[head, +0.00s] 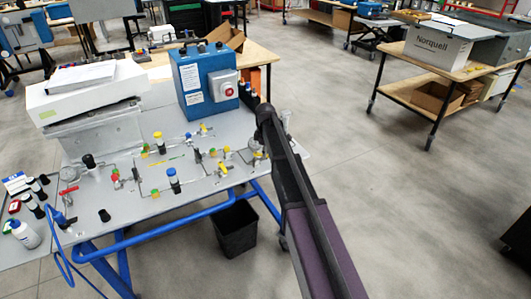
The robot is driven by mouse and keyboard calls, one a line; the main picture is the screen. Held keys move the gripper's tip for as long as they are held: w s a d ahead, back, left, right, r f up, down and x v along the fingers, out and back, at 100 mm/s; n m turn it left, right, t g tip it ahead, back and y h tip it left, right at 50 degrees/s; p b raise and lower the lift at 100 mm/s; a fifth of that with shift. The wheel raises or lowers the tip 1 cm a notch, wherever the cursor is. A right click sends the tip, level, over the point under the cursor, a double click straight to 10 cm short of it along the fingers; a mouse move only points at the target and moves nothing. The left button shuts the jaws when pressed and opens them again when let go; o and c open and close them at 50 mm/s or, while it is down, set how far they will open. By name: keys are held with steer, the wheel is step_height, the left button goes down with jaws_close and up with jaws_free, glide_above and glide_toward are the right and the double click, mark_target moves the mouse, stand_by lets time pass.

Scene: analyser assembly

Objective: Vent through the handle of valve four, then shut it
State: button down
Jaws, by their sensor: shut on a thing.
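A grey panel (130,205) on the bench carries thin metal tubing, small valves and coloured fittings. Yellow handles show at the back (203,128) and at the right (223,168), and a red handle (69,190) at the left. No valve numbers are readable, so I cannot tell which is valve four. My gripper (257,154) is low over the right end of the panel, at the tubing there. It is shut on a small part, seemingly a valve handle. My arm and the small size hide the fingertips and the handle's angle.
A blue box with a red button (194,82) and a white instrument (85,95) stand at the back of the bench. Black-capped bottles and a white bottle (25,234) are at the left. A black bin (236,229) stands on the floor.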

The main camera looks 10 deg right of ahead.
steer(key=m, duration=0.2)
steer(key=s+a+m, duration=0.1)
steer(key=m, duration=0.1)
steer(key=shift+s+m, duration=0.2)
steer(key=shift+m, duration=0.1)
steer(key=m, duration=0.1)
steer(key=a+m, duration=0.1)
steer(key=m, duration=0.2)
steer(key=shift+s+a+m, duration=0.2)
steer(key=shift+s+m, duration=0.2)
steer(key=c, duration=0.6)
jaws_free()
steer(key=shift+w, duration=0.1)
